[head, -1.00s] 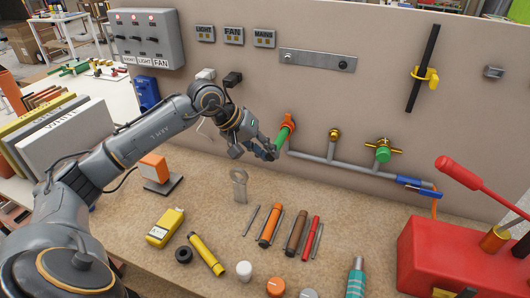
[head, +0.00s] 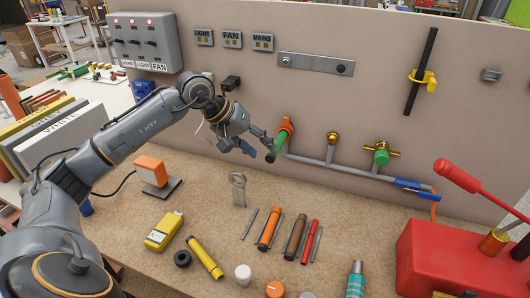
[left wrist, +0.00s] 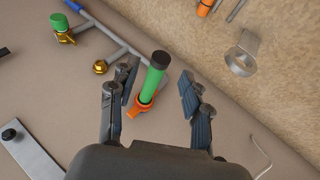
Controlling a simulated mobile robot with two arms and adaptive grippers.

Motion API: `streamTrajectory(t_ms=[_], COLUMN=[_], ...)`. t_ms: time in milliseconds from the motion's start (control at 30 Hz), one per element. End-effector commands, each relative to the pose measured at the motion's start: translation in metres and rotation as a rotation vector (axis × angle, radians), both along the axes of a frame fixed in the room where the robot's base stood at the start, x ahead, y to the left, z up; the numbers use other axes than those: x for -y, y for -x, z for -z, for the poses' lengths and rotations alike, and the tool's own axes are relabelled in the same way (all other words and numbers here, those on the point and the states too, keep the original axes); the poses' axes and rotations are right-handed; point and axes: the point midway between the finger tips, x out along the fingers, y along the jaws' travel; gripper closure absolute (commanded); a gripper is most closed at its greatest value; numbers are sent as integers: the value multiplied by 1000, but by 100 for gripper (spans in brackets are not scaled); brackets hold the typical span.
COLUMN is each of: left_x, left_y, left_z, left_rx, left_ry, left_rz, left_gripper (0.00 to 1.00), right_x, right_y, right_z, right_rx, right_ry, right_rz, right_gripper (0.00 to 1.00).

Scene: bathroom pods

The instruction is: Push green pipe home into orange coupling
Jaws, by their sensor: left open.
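The green pipe (head: 277,145) is a short tube with a dark end. Its far end sits in the orange coupling (head: 287,124) on the grey pipe run on the wall panel; how deep it sits I cannot tell. In the left wrist view the green pipe (left wrist: 152,82) stands out of the orange coupling (left wrist: 137,108), between my open fingers and touching neither. My left gripper (head: 262,149) is open and empty, just left of the pipe's free end in the head view; it also shows in the left wrist view (left wrist: 158,98). My right gripper is not in view.
A brass fitting (head: 332,138) and a green-capped valve (head: 382,156) stand along the grey pipe (head: 340,165). A grey metal ring bracket (head: 238,188) stands on the bench below. Several markers and tools lie in front. A red press (head: 440,250) fills the right.

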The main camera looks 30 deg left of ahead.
Motion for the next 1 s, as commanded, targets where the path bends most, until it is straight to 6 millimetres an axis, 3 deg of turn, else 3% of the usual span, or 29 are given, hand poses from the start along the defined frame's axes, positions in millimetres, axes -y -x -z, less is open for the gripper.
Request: streamTrajectory(t_ms=[200, 400, 1000], left_x=[-19, -29, -31], left_y=[23, 37, 42], left_z=[-39, -62, -70], left_rx=[2, -1, 0], left_ry=[-4, -2, 0], left_rz=[-3, -3, 0], left_gripper=[52, 52, 52], right_x=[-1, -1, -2], right_y=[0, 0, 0], right_z=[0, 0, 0], right_rx=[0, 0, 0], right_ry=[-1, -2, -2], right_rz=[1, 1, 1], right_gripper=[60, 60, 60])
